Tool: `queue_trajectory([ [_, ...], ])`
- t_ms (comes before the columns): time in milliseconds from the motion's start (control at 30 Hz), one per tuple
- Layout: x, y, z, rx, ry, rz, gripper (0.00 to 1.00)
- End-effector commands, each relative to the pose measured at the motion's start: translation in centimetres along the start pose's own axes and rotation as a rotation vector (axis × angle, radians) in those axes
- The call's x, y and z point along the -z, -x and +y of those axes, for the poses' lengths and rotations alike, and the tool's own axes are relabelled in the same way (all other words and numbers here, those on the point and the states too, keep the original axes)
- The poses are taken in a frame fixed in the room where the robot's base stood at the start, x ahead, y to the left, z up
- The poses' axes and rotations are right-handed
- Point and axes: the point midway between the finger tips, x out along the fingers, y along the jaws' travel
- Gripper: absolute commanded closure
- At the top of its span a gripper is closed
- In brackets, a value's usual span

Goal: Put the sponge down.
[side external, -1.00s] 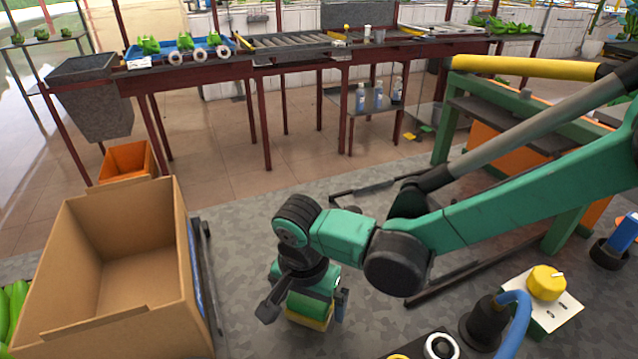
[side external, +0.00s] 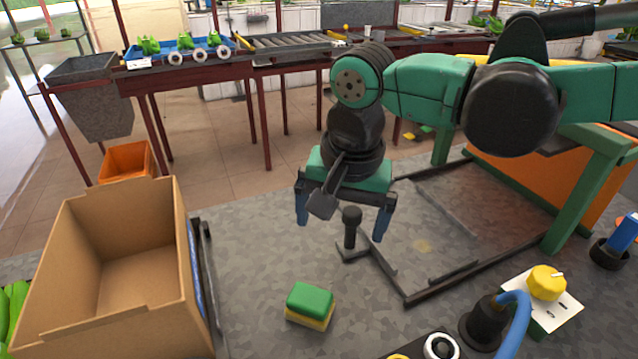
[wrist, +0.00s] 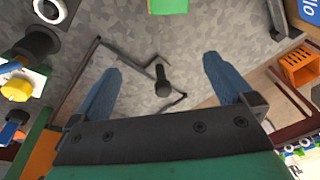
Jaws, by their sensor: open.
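The sponge (side external: 310,306), green on top and yellow below, lies flat on the grey patterned surface, right of the cardboard box. Its green top (wrist: 168,6) also shows at the top edge of the wrist view, partly cut off. My gripper (side external: 340,232) is raised above the surface, behind the sponge and to its right in the side view. Its two blue fingers are wide apart with nothing between them in grip. In the wrist view my gripper (wrist: 165,85) shows both fingers spread, and the sponge lies beyond them.
An open, empty cardboard box (side external: 110,268) stands at the left. A black upright post (side external: 351,228) and a dark floor frame (side external: 410,290) are below my gripper. A yellow knob (side external: 546,283) and a blue hose (side external: 515,322) are at the lower right. Floor around the sponge is clear.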

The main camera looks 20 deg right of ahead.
Motion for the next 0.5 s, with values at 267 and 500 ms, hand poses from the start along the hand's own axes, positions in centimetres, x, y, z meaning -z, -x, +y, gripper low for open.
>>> queue_trajectory([
  [267,6.1,0.9,11.1,0.179,0.352,0.207,0.0],
  [500,7.2,-0.1,16.6,0.171,0.567,0.405,0.0],
])
